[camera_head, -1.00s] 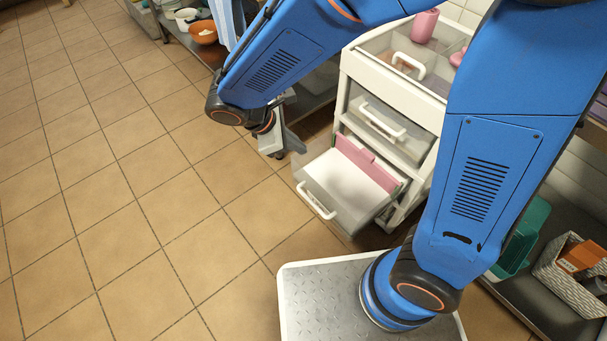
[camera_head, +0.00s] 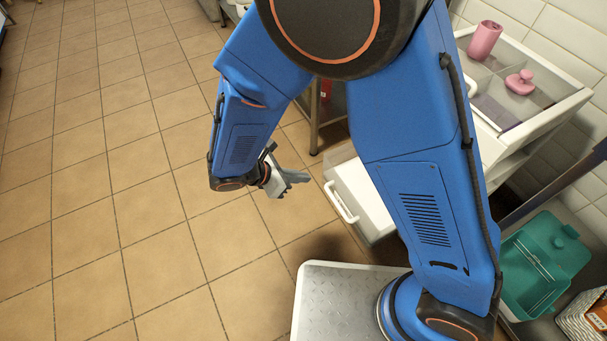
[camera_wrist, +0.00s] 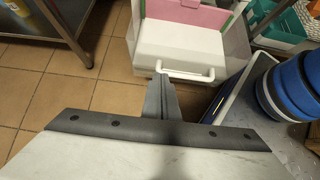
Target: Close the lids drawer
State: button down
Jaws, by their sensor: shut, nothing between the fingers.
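The open drawer (camera_head: 343,201) is low in a white cart, partly hidden by my arm in the head view. A white, flat-looking thing and a pink piece (camera_wrist: 187,14) show in it in the wrist view, and its white bar handle (camera_wrist: 186,74) faces me. My gripper (camera_head: 300,178) is shut and empty, to the left of the drawer front in the head view. In the wrist view its fingertips (camera_wrist: 160,80) are close to the left end of the handle. I cannot tell whether they touch it.
The cart's top tray (camera_head: 560,108) holds pink items. A teal container (camera_head: 540,262) and a patterned box stand at the right. A metal-legged table (camera_wrist: 75,28) stands left of the drawer in the wrist view. Tiled floor at the left is clear.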

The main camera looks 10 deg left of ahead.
aim_at(335, 174)
jog(key=shift+w+d+f, duration=0.8)
jog(key=shift+w+d, duration=0.1)
jog(key=shift+d, duration=0.4)
jog(key=shift+w+d+f, duration=0.8)
jog(key=shift+w+d, duration=0.05)
jog(key=shift+d, duration=0.4)
jog(key=shift+w+d+f, duration=0.8)
jog(key=shift+w+d, duration=0.1)
jog(key=shift+d, duration=0.4)
